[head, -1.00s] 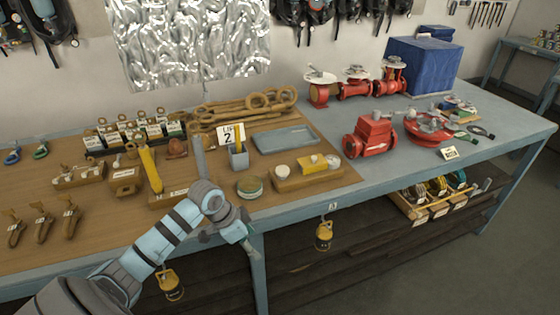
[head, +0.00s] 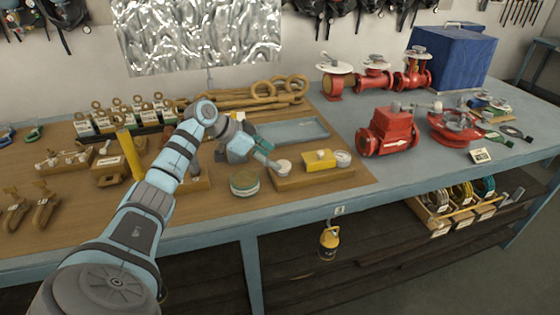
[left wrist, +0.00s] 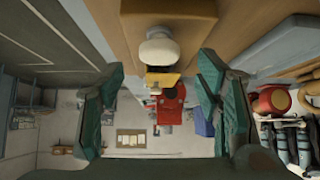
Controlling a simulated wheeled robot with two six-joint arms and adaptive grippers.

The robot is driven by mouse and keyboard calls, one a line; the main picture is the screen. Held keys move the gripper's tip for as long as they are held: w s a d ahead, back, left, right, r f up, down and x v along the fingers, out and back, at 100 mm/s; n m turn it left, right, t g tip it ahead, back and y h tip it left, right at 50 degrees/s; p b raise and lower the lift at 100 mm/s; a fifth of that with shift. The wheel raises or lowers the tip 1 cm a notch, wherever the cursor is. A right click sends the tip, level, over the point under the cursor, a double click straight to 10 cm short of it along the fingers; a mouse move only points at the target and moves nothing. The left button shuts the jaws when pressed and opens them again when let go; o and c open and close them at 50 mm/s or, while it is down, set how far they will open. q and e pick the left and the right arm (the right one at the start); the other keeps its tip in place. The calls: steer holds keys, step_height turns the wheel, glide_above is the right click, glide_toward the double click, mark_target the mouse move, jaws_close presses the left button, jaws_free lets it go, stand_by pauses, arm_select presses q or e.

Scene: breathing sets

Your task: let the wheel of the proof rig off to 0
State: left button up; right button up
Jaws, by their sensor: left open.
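The proof rig is a wooden block (head: 313,180) at the front right of the brown mat, with a pale round wheel (head: 283,166) at its left end, a yellow body (head: 319,158) and a white-faced dial (head: 342,158). The dial's reading is too small to make out. My left gripper (head: 268,158) is open beside the wheel, on its left. In the left wrist view the wheel (left wrist: 158,48) shows ahead between the two spread green fingers (left wrist: 161,68), with the yellow body (left wrist: 162,82) behind it. I cannot tell whether a finger touches the wheel. My right gripper is not in view.
A round green-sided tin (head: 244,183) stands just left of the rig, below my gripper. A grey-blue tray (head: 292,132) lies behind it. Red valves (head: 388,132) stand to the right on the blue bench. A yellow upright post (head: 131,154) is left of my arm.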

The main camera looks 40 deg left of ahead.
mark_target(283, 164)
arm_select(q)
steer(key=x, duration=0.4)
steer(key=shift+w+f, duration=0.1)
steer(key=shift+w, duration=0.2)
steer(key=shift+s+d, duration=0.15)
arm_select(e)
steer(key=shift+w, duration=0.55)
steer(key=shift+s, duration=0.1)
